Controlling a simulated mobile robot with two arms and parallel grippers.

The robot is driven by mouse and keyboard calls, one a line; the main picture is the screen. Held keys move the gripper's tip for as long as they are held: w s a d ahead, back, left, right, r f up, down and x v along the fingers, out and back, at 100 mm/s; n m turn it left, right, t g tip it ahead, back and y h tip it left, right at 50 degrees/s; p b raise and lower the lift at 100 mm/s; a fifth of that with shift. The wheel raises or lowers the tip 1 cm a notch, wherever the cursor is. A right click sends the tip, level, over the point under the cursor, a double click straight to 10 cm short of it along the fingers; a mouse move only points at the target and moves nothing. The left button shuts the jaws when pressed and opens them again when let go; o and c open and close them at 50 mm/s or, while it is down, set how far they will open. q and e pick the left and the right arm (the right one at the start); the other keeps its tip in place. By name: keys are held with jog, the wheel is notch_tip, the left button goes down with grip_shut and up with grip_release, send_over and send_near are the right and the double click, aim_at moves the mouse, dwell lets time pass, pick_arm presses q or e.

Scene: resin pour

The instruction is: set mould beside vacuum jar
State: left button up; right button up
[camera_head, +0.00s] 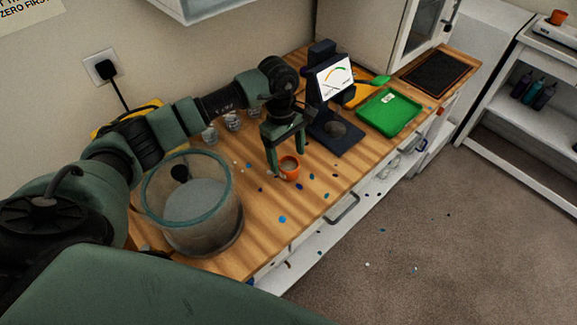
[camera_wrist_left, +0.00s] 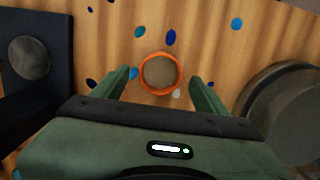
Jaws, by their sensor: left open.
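The mould, a small round orange cup with a greyish inside (camera_head: 289,172), stands on the wooden worktop. My left gripper (camera_head: 286,156) points down over it, open, with a finger on either side. In the left wrist view the mould (camera_wrist_left: 160,73) lies between and just beyond the two fingertips (camera_wrist_left: 160,82), and I see no finger touching it. The vacuum jar (camera_head: 195,215), a large clear cylinder with a green rim, stands left of the mould, nearer to me. Part of the jar (camera_wrist_left: 285,115) shows at the right of the wrist view. My right gripper is out of view.
A green tray (camera_head: 390,112) and a dark mat (camera_head: 437,73) lie farther right. Small cups (camera_head: 232,121) stand behind my left arm. Coloured spots dot the worktop (camera_head: 262,215), which has bare wood between mould and jar.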

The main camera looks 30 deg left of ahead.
aim_at(286, 169)
pick_arm(q)
notch_tip(286, 169, up, 8)
jog(key=b, duration=0.2)
jog(key=shift+w+a+f, duration=0.15)
jog(key=shift+a, duration=0.3)
